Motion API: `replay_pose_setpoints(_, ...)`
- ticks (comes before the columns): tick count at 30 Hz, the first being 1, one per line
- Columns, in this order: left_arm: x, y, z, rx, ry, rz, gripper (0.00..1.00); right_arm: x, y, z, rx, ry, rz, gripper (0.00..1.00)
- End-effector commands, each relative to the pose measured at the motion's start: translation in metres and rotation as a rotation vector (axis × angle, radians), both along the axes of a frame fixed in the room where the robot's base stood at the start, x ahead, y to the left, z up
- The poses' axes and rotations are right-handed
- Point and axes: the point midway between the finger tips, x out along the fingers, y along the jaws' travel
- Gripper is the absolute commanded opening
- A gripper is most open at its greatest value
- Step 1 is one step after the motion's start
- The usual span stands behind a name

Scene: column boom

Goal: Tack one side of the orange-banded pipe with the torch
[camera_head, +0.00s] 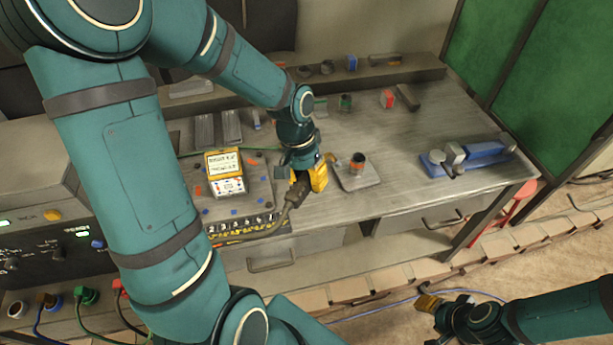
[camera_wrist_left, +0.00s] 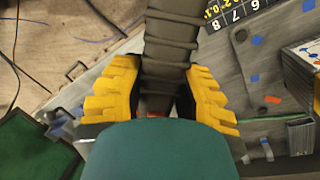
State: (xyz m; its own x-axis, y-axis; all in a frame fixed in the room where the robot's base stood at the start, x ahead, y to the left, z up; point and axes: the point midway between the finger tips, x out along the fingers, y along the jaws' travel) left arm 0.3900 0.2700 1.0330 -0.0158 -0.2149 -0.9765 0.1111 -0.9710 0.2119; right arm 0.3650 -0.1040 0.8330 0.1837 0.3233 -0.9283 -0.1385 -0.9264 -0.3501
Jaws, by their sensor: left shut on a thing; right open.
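The orange-banded pipe (camera_head: 357,165) is a short dark cylinder standing upright on a small grey plate (camera_head: 369,180) near the bench's front edge. My left gripper (camera_head: 308,182) is just left of the plate, shut on the torch. The torch's dark ribbed handle (camera_wrist_left: 168,48) runs between the yellow fingers (camera_wrist_left: 160,98) in the left wrist view. Its copper-coloured tip (camera_head: 331,158) points toward the pipe; I cannot tell whether they touch. The pipe is not clear in the left wrist view. My right gripper (camera_head: 436,312) is open and low, off the bench front.
A yellow-and-white box (camera_head: 225,172) stands on a marked mat left of the torch. A blue clamp-like tool (camera_head: 466,157) lies at the right. Small blocks and cylinders line the bench's back. A red stool (camera_head: 507,210) stands beyond the right end.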

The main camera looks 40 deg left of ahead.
Motion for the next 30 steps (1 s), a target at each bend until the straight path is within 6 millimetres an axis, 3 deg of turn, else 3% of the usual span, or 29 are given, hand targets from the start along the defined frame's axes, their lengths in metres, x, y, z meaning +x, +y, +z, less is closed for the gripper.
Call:
replay_pose_setpoints(15, 0.021, -0.006, -0.038, 0.0, -0.001, -0.002, 0.0, -0.008, 0.002, -0.033, 0.003, 0.018, 0.014, 0.47)
replay_pose_setpoints(30, 0.025, -0.007, -0.043, 0.0, -0.002, -0.001, 0.0, -0.01, 0.002, -0.036, 0.003, 0.022, 0.018, 0.47)
